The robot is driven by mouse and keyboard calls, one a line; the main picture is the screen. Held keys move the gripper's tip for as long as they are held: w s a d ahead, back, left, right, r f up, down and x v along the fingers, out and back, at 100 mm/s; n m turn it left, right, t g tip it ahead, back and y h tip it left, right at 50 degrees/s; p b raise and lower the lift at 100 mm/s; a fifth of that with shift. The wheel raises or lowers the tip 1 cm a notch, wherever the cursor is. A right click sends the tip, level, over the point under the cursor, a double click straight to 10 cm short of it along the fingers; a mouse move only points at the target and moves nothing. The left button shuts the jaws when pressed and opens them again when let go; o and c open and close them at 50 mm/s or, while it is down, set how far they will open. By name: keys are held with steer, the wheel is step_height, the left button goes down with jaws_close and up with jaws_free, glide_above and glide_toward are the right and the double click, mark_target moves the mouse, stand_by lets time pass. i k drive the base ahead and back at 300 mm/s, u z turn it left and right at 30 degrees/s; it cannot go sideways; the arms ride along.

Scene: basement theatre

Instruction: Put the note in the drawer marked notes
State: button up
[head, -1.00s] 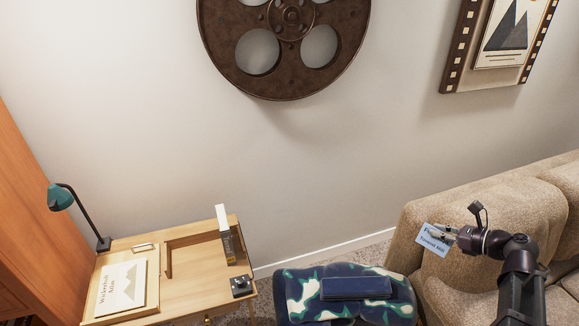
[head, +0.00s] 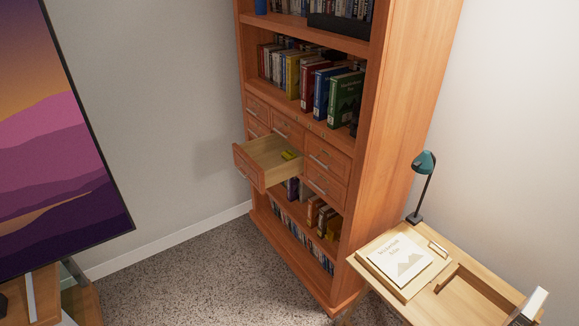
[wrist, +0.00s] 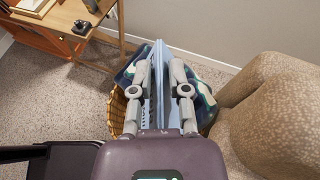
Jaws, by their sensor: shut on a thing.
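In the wrist view my gripper (wrist: 160,88) is shut on the note (wrist: 158,70), a thin light-blue card seen nearly edge-on. The gripper and note are outside the head view now. In the head view one drawer (head: 249,167) of the wooden bookcase stands pulled out at the left of the drawer rows. A small yellow thing (head: 288,155) lies inside it. The other drawers (head: 327,156) are closed. I cannot read any drawer label at this size.
The bookcase (head: 400,100) holds several books above and below the drawers. A desk (head: 461,258) with a teal lamp (head: 424,163) stands right of it. A screen (head: 60,150) is at the left. Carpet (head: 190,270) before the bookcase is clear. A wicker basket (wrist: 116,112) and sofa (wrist: 270,110) flank the gripper.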

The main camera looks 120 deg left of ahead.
mark_target(265, 168)
steer(key=z, duration=0.05)
steer(key=k, duration=2.15)
steer(key=u, duration=2.25)
